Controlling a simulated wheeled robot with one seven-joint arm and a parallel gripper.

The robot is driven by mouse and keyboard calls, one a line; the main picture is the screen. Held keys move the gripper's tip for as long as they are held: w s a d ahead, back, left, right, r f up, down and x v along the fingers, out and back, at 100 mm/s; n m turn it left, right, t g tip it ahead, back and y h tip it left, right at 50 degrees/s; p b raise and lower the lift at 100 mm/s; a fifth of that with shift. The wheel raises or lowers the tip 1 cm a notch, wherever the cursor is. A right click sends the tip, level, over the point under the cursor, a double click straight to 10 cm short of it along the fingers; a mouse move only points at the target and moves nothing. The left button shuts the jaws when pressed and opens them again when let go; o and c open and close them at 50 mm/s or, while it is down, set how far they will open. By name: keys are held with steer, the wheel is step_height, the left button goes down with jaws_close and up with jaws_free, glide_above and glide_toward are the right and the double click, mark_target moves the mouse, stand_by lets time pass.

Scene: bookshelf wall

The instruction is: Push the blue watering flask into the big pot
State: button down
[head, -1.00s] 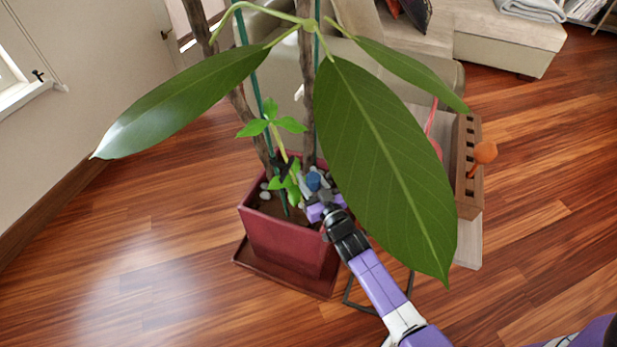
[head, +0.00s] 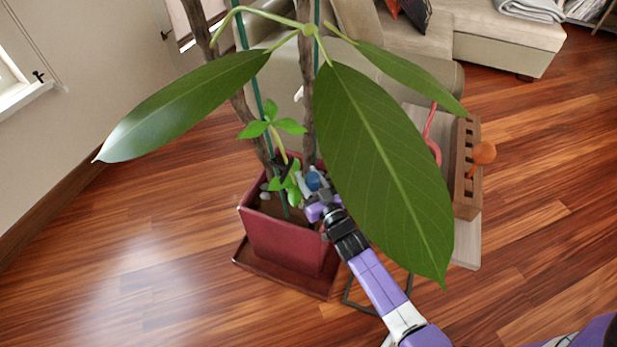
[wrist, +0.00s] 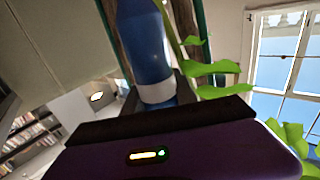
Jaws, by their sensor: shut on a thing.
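The big pot (head: 285,248) is square and dark red, with soil, pale stones and a tall plant in it. It stands on a matching saucer (head: 290,278) on the floor. My gripper (head: 317,190) is over the right side of the pot's opening, shut on the blue watering flask (head: 313,180). In the wrist view the flask (wrist: 145,45) stands up from the jaws, blue with a pale band low down. Its lower end is hidden by my gripper, so I cannot tell whether it touches the soil.
Small green leaves (head: 270,127) stand close to the flask. A low table with a wooden rack (head: 468,165) is at the right. The left floor is clear.

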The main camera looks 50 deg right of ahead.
step_height(320, 180, up, 13)
steer(key=p, duration=1.1)
stand_by(0.8)
